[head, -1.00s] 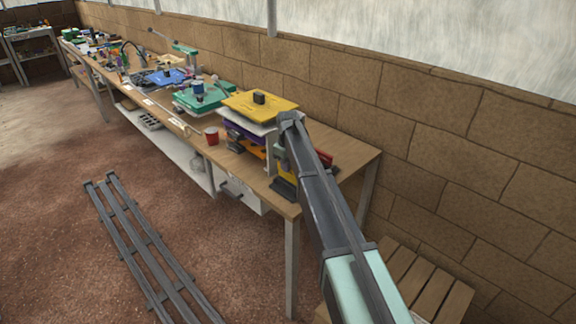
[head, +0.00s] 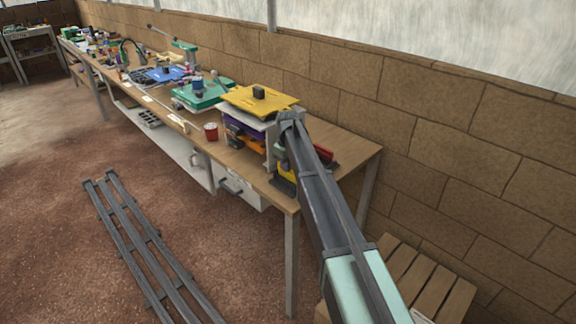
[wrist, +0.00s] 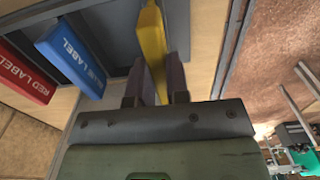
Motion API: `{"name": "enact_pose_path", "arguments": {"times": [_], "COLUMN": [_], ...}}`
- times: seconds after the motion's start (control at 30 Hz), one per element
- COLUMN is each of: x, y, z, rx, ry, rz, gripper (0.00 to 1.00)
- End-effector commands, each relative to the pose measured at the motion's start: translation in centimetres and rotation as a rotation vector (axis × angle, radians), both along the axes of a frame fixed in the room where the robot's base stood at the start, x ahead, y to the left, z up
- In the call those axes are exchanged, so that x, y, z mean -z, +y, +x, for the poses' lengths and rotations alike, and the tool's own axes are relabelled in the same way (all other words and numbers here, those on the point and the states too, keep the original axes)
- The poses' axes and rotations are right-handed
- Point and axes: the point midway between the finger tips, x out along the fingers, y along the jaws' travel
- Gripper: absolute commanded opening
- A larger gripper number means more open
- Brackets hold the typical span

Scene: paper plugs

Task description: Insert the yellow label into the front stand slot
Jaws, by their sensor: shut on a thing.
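My gripper (wrist: 157,80) is shut on the yellow label (wrist: 152,42), with a dark finger on each side of it. The yellow label stands on edge over the grey stand (wrist: 117,18), at the right of the blue label. Whether its lower edge is inside the slot is hidden. The blue label (wrist: 68,55) and the red label (wrist: 22,72) sit side by side in the stand at the left of the wrist view. In the head view, my arm largely covers the stand and the yellow label at the near right end of the bench.
The wooden bench (head: 335,145) has bare room at its right end behind my arm. Beside the stand are a yellow-topped shelf stack (head: 245,98) and a red cup (head: 211,131). The bench front edge (wrist: 232,45) runs right of the label. A brick wall (head: 400,125) stands behind.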

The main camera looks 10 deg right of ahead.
Motion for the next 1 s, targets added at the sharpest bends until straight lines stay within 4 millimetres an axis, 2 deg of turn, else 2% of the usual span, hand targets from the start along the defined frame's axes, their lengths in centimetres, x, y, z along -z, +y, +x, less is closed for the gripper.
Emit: {"name": "enact_pose_path", "arguments": {"times": [0.77, 0.8, 1.0], "x": [1.5, 1.5, 1.5], "y": [0.0, 0.0, 0.0], "z": [0.0, 0.0, 0.0], "rx": [0.0, 0.0, 0.0], "ry": [0.0, 0.0, 0.0], "rz": [0.0, 0.0, 0.0], "gripper": [0.0, 0.17, 0.46]}}
